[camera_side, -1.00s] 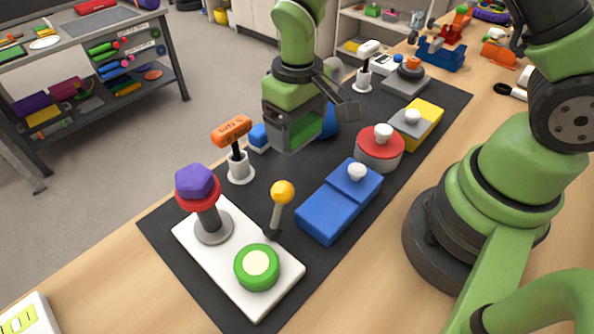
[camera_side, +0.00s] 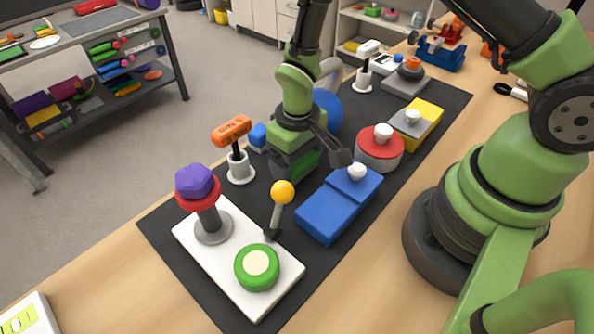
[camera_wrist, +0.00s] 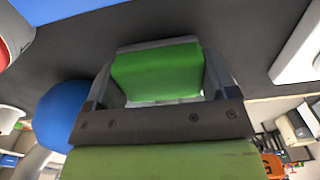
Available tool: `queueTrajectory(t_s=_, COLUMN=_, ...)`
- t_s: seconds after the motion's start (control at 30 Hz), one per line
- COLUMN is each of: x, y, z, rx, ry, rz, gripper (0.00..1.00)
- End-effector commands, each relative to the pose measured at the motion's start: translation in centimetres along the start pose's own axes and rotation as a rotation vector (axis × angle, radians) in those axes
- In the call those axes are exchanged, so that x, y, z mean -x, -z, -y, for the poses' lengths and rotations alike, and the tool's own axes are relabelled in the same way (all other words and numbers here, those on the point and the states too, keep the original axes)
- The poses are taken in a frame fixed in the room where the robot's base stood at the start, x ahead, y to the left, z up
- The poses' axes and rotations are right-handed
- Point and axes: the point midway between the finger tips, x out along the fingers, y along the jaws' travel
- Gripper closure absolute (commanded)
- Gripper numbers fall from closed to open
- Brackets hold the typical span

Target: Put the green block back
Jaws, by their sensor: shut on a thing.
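The green block (camera_wrist: 155,75) sits between the two fingers of my gripper (camera_side: 298,168), which is shut on it. In the side view only part of the block's green side (camera_side: 308,163) shows between the fingers. My gripper is low over the black mat (camera_side: 247,203), behind the blue block with the white knob (camera_side: 338,203) and beside the orange-handled tool (camera_side: 233,132). I cannot tell whether the block touches the mat.
A red knobbed disc (camera_side: 380,152) and a blue ball (camera_side: 328,112) are close to my gripper.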

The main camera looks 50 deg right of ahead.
Motion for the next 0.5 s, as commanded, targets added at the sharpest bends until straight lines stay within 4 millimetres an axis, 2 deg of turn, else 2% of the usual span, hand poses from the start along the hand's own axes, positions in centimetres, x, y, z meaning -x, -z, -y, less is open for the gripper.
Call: queueTrajectory(t_s=0.5, x=-0.78, y=0.00, z=0.00, rx=0.000, ry=0.000, rz=0.001, gripper=0.46)
